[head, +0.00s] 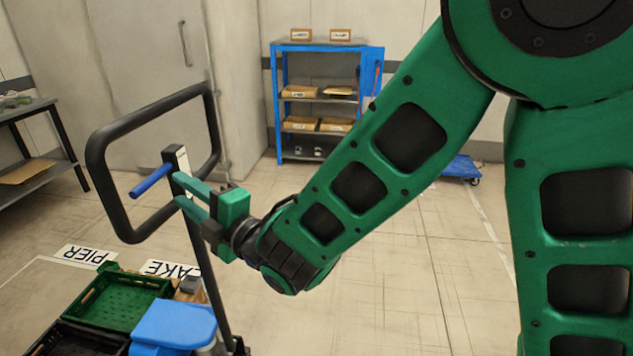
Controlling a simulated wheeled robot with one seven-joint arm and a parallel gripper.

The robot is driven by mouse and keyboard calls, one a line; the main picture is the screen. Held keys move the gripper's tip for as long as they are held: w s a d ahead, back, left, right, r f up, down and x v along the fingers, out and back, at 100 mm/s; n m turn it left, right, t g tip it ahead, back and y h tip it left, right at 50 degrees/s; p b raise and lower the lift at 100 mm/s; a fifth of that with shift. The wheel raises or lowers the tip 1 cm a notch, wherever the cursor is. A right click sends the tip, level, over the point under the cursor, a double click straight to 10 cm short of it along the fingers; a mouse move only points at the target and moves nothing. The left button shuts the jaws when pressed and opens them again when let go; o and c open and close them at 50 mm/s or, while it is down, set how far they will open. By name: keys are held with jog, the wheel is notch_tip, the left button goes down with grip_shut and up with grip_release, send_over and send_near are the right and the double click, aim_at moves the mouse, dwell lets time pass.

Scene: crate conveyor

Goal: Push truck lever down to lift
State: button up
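The truck's blue lever (152,181) sticks out to the left from the top of the dark upright post (175,157), inside the black handle loop (97,172). It tilts slightly, its free end lower than the end at the post. My gripper (180,190) is at the post, just right of the lever, with its fingers pointing left. The two green fingers are apart, one above the other, with a visible gap. The fingertips overlap the post in the picture; I cannot tell whether they touch it. Nothing shows held between them.
Below stand a green crate (125,300), a dark crate (65,338) and a blue-topped box (175,322). A blue shelf unit (278,100) stands at the back wall, a table (30,108) at left, and a blue dolly (462,168) at right. Open floor lies in the middle.

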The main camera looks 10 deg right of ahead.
jog(key=w+d+f+m+h, duration=0.1)
jog(key=w+d+m+h, duration=0.2)
jog(key=d, duration=0.5)
jog(key=w+d+f+m+h, duration=0.2)
jog(key=w+d+m+h, duration=0.1)
jog(key=d, duration=0.5)
jog(key=w+d+f+m+h, duration=0.2)
jog(key=w+d+m+h, duration=0.2)
jog(key=d, duration=0.4)
jog(key=shift+w+d, duration=0.4)
jog(key=shift+w, duration=0.05)
